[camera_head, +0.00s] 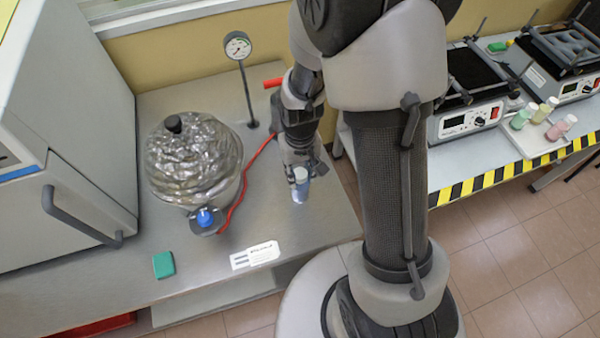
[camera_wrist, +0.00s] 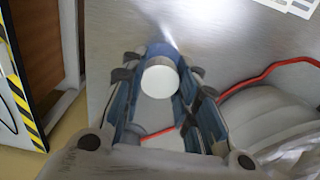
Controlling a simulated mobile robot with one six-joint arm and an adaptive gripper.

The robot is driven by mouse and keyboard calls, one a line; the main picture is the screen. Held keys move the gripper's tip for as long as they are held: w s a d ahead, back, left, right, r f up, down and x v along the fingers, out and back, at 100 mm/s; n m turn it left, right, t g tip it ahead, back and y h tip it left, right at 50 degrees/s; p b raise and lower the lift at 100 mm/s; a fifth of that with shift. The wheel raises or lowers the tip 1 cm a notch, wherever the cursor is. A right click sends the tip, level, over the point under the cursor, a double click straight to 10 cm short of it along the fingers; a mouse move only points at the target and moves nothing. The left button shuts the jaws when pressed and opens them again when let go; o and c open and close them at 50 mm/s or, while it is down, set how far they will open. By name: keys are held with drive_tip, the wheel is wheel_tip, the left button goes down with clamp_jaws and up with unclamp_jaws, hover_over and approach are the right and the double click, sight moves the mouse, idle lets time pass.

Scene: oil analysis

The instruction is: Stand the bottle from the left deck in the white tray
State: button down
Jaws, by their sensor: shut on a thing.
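A small bottle (camera_head: 300,191) with a pale blue body is on or just above the grey metal left deck, near its right edge. I cannot tell whether its base touches the deck. My gripper (camera_head: 300,172) comes down from above and is shut on it. In the wrist view, the bottle's round white top (camera_wrist: 160,82) shows between my gripper's fingers (camera_wrist: 163,95). The white tray (camera_head: 532,142) lies on the right bench, away from my gripper, and holds several small bottles with green, yellow and pink contents.
A foil-covered round vessel (camera_head: 192,165) stands left of my gripper, with a red hose beside it. A pressure gauge (camera_head: 238,47) stands behind. A green block (camera_head: 163,265) lies on the deck. Black-topped hotplates (camera_head: 470,115) stand beside the tray. A floor gap separates the benches.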

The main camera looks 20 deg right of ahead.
drive_tip(key=shift+f, duration=0.15)
drive_tip(key=c, duration=1.2)
unclamp_jaws()
drive_tip(key=shift+c, duration=0.2)
drive_tip(key=shift+r, duration=0.2)
